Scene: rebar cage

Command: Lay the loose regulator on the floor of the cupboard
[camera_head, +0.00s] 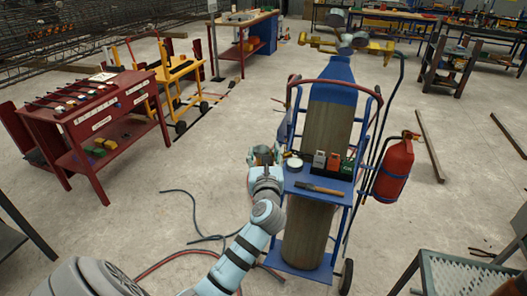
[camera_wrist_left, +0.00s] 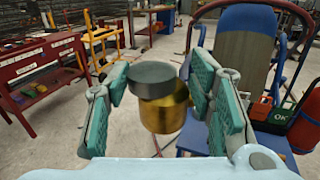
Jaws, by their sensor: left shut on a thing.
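My left gripper (camera_head: 264,158) is shut on a short brass cylinder with a dark grey round cap, which looks like the loose regulator (camera_wrist_left: 165,108). In the left wrist view the teal finger pads (camera_wrist_left: 160,95) stand on either side of it. In the head view the gripper mostly hides it, just left of the blue gas-cylinder trolley (camera_head: 333,268) and above the floor. A blue cabinet (camera_head: 264,36) under the far workbench may be the cupboard; its inside is not visible. My right gripper is not in view.
A red tool bench (camera_head: 95,120) stands left.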

